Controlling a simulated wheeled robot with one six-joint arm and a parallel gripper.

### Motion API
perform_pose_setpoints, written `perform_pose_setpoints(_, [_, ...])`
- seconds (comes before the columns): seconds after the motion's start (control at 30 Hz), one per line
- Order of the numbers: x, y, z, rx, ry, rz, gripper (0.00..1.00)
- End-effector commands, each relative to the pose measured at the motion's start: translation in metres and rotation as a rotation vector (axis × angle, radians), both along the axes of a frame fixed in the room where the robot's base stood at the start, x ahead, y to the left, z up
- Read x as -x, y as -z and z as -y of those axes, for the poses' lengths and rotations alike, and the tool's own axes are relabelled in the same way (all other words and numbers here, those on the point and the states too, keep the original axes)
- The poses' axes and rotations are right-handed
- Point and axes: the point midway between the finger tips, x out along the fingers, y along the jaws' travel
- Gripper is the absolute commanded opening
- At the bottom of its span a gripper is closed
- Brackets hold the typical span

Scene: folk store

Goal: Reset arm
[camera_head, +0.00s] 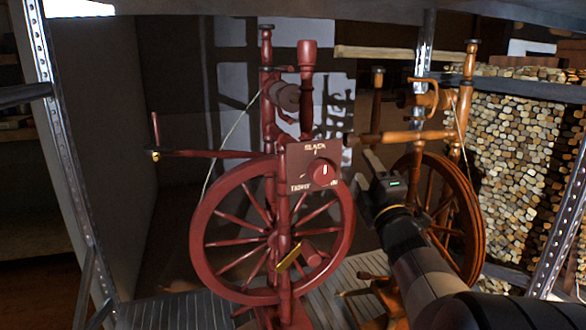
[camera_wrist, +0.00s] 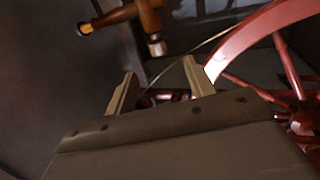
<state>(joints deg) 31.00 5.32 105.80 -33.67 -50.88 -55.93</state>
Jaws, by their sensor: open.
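My arm comes in from the lower right of the head view, and my gripper (camera_head: 368,172) is at its end, just right of the red spinning wheel's panel. In the wrist view my gripper (camera_wrist: 160,90) shows two fingers standing apart with nothing held between them. A red spinning wheel (camera_head: 203,235) stands in the middle of the head view, with a labelled panel and a round knob (camera_head: 322,172). Its rim also shows in the wrist view (camera_wrist: 245,38). An orange-brown spinning wheel (camera_head: 464,215) stands behind my arm, which partly hides it.
Both wheels stand on a slatted shelf (camera_head: 165,312) between metal uprights at left (camera_head: 62,165) and right (camera_head: 562,225). A shelf board (camera_head: 300,8) runs across the top. Stacked logs (camera_head: 515,150) are behind at right. The space left of the red wheel is fairly clear.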

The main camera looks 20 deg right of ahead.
Motion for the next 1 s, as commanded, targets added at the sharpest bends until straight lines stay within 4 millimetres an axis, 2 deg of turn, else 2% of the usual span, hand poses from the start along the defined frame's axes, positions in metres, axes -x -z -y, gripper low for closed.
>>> perform_pose_setpoints(0.27, [-0.013,-0.005,0.0,0.001,-0.002,0.001,0.52])
perform_pose_setpoints(0.7, [-0.074,-0.029,0.004,0.001,-0.002,0.002,0.52])
perform_pose_setpoints(1.0, [-0.098,-0.04,0.005,0.0,-0.001,0.002,0.52])
